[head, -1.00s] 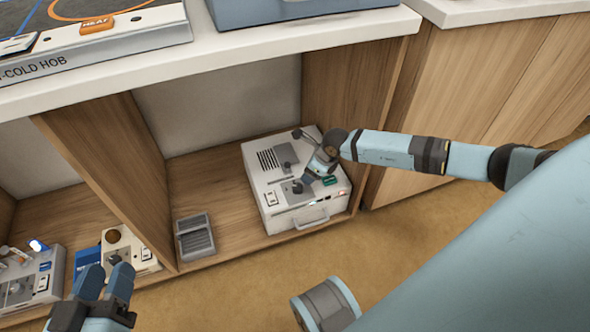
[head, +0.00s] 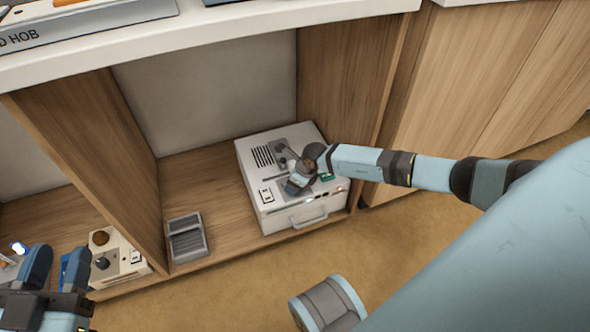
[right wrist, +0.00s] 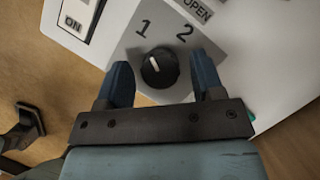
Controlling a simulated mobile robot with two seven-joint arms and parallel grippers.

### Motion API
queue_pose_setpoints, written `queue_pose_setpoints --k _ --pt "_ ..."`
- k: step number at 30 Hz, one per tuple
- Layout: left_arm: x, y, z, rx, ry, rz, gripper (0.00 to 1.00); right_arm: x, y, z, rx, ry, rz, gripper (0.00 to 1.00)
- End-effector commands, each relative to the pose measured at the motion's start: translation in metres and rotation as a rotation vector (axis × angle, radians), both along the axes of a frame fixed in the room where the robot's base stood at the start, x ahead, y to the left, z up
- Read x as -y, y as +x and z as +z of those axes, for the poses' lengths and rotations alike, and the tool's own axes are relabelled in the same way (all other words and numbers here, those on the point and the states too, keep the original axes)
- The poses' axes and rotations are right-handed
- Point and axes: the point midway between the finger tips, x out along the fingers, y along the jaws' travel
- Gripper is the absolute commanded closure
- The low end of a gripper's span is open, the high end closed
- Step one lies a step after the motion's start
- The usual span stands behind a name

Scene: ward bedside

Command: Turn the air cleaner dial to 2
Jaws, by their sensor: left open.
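A white box-shaped unit (head: 284,222) with a vent, a switch and a front handle stands in the open cubby; I take it to be the air cleaner, though no name is legible. In the right wrist view its black dial (right wrist: 158,68) sits on a grey plate marked 1 and 2. The dial's white mark points up and slightly left, nearer the 1. My right gripper (right wrist: 162,82) is open, with one finger on either side of the dial; contact cannot be told. In the head view the right gripper (head: 297,186) hides the dial. My left gripper (head: 55,268) is open and empty at lower left.
A grey ridged block (head: 187,238) lies left of the unit on the cubby floor. A wooden divider (head: 90,160) separates it from a cream device (head: 120,268) with a knob. The white counter (head: 250,38) overhangs above.

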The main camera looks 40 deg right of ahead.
Motion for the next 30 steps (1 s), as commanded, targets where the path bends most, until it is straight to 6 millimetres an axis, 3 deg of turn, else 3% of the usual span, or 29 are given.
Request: queue_pose_setpoints --k 1,6,17,29,30 --pt "0.0 0.0 -0.001 -0.001 0.002 -0.001 0.57 0.0 0.0 0.0 0.0 0.0 0.0 0.51" --pt "0.0 -0.001 -0.002 -0.004 0.004 0.0 0.57 0.0 0.0 0.0 0.0 0.0 0.0 0.85" --pt "0.002 -0.001 0.008 -0.048 -0.028 -0.003 0.57 -0.001 0.0 0.004 -0.001 0.001 -0.053 0.85" --pt "0.02 -0.031 -0.001 -0.398 -0.223 -0.013 0.57 -0.003 -0.001 0.008 -0.002 0.002 -0.356 0.85" --pt "0.02 -0.031 0.006 -0.381 -0.237 -0.01 0.57 -0.004 -0.002 0.007 -0.002 0.002 -0.395 0.85"
